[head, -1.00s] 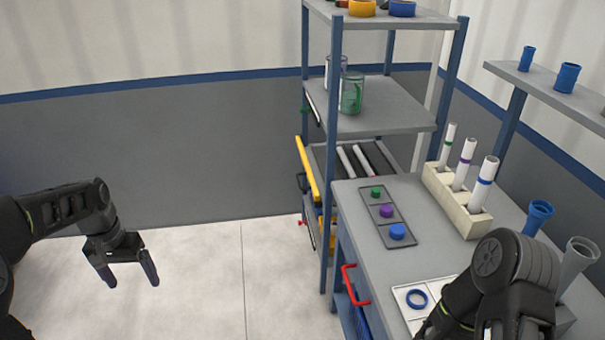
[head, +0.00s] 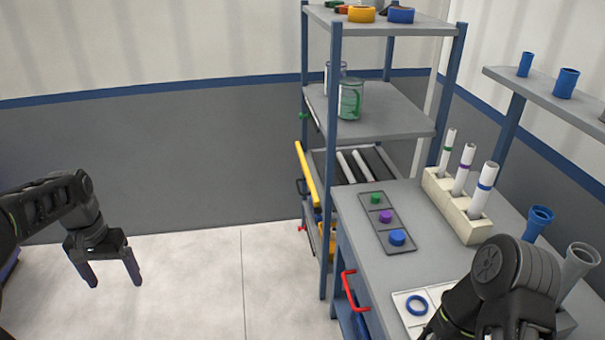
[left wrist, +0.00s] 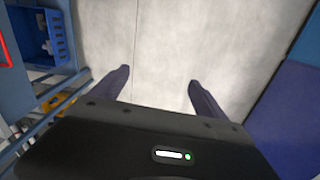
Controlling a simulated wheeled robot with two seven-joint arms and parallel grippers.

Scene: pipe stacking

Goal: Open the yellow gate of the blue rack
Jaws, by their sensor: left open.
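The blue rack (head: 334,75) stands against the wall in the middle of the head view, with grey shelves. Its yellow gate (head: 308,174) is a slanting yellow bar on the rack's left side, in front of a shelf with white pipes (head: 354,166). My left gripper (head: 112,282) is open and empty over the floor, well to the left of the rack and apart from the gate. In the left wrist view its two fingers (left wrist: 160,85) are spread over bare floor. My right arm shows at the lower right; its fingertips are out of view.
A grey workbench (head: 358,212) with a red handle (head: 354,287) stands right of the rack. It carries a block (head: 455,211) of upright pipes and a tray of coloured caps (head: 386,217). The floor (head: 200,290) between my left gripper and the rack is clear.

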